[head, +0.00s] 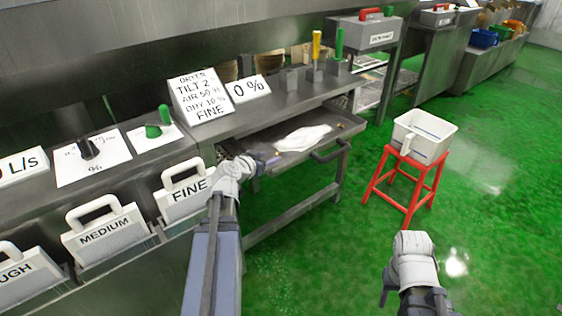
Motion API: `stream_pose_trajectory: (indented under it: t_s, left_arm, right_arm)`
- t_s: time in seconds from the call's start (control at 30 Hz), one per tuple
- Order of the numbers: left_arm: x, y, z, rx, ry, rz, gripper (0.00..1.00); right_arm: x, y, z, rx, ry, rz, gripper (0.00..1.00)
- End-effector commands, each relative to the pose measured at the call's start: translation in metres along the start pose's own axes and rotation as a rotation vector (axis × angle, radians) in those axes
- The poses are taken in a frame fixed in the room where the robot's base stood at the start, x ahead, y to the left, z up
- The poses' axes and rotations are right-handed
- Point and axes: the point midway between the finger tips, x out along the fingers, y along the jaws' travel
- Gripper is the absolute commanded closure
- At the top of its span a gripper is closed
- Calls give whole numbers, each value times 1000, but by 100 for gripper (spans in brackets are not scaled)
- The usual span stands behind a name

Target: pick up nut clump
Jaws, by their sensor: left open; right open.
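I cannot make out a nut clump for certain. A shallow metal tray (290,150) sticks out below the bench and holds a flat white patch (303,138). A small brown bit (341,125) lies near its right end, too small to identify. My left gripper (261,163) is at the tray's left end, open, with its fingers small and partly hidden by the wrist. A small purplish shape shows beside its tips; I cannot tell what it is. My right gripper (386,291) is open, low over the green floor at the lower right, away from the tray.
A white container (424,136) stands on a red stool (410,184) right of the tray. Labelled plates, including FINE (186,193) and MEDIUM (103,232), hang along the bench front at left. Control levers (316,48) stand on the bench.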

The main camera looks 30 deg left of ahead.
Motion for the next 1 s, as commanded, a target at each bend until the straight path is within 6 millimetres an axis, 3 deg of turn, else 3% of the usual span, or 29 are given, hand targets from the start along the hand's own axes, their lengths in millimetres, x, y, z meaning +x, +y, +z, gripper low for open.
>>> stream_pose_trajectory:
  t_s: [0.3,0.57,0.83,1.0]
  left_arm:
    - [25,0,1,0,-2,4,42]
    - [34,0,2,0,-2,3,42]
    - [72,-3,6,1,-2,5,42]
    - [80,-2,4,0,-3,3,42]
  right_arm:
    - [10,-1,-1,0,0,1,50]
    - [14,-1,-1,0,0,2,50]
    - [32,-2,-2,-1,0,5,50]
    - [34,-2,-2,-2,0,6,50]
